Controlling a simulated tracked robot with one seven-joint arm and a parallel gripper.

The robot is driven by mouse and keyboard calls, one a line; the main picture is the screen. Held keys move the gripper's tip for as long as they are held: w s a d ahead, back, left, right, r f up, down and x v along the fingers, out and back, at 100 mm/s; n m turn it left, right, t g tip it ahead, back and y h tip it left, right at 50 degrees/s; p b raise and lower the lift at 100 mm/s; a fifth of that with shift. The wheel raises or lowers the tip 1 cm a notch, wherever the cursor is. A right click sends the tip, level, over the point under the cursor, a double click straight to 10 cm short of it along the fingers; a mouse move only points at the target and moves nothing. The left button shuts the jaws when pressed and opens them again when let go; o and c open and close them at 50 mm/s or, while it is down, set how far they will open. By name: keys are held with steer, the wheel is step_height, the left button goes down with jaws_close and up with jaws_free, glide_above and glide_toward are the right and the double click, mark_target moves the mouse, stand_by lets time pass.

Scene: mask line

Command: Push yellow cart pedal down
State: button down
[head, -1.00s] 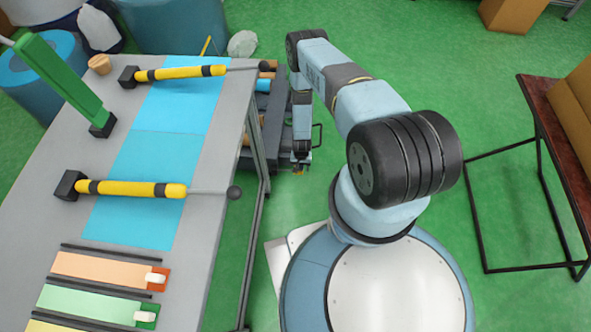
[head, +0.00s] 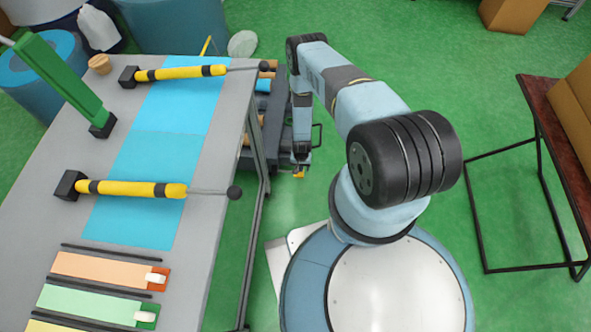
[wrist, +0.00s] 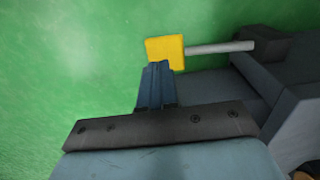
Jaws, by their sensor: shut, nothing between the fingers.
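The yellow pedal (wrist: 165,52) is a flat square plate on a grey rod (wrist: 220,47) that runs right to the dark grey cart (wrist: 252,94) in the wrist view. My gripper (wrist: 158,66) is shut and empty, with its fingertips right at the pedal's lower edge. I cannot tell whether they touch or how far the pedal is pressed. In the head view, the pedal (head: 299,175) shows as a small yellow patch just below my gripper (head: 301,164). The cart (head: 272,130) is partly hidden by the table and my arm.
A grey table (head: 205,200) with blue mats, yellow-handled tools and coloured strips stands to the left. A dark side table (head: 540,110) with a box (head: 582,120) stands at the right. The green floor around the pedal is clear.

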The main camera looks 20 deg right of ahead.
step_height(320, 180, up, 7)
stand_by(0.7)
steer(key=shift+f, duration=0.1)
